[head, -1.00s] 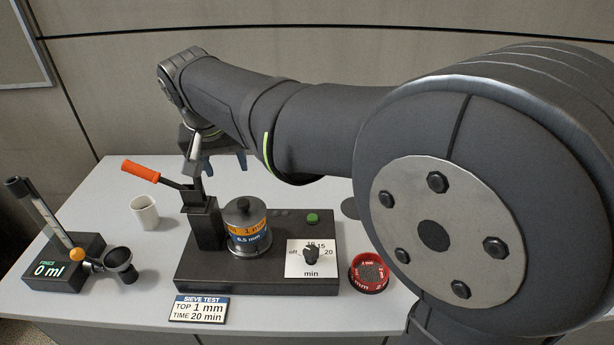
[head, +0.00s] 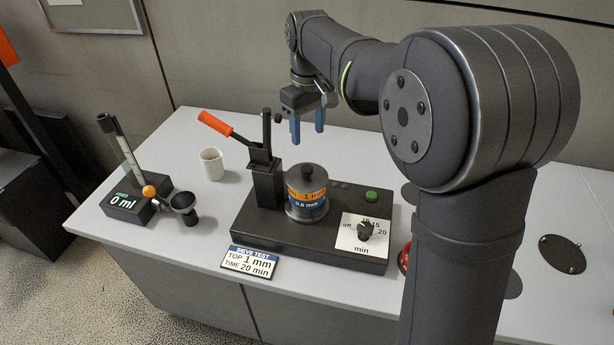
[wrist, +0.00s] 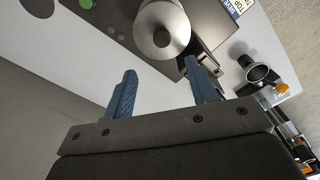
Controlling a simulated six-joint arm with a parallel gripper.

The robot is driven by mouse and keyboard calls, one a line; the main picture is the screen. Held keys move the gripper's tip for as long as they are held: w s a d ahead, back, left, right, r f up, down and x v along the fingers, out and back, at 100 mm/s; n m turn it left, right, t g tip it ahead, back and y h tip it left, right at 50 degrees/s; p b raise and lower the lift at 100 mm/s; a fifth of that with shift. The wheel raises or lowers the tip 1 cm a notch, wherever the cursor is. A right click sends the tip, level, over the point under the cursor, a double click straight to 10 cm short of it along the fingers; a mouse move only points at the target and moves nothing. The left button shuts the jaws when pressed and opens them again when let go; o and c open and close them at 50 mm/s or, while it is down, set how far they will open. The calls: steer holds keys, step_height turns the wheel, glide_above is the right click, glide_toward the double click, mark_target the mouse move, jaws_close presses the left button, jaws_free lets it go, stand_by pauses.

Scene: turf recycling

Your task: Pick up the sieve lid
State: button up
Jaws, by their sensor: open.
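In the wrist view the lid (wrist: 162,28) shows from above, beyond the fingertips. My gripper (head: 307,128) is open and empty, its blue fingers pointing down above and behind the stack in the head view. It also shows in the wrist view (wrist: 160,75), with a wide gap between its fingers. It does not touch the lid.
The stack stands on a black shaker base (head: 300,243) with a timer dial (head: 365,231) and green button (head: 371,195). An orange-handled lever clamp (head: 228,130) rises close at its left. A white cup (head: 212,163), a volume meter (head: 130,205) and a sign (head: 253,262) are nearby.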

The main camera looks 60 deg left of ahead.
mark_target(307, 168)
steer(key=f, duration=1.1)
steer(key=shift+s+d+f, duration=0.1)
steer(key=shift+s, duration=0.1)
steer(key=c, duration=1.1)
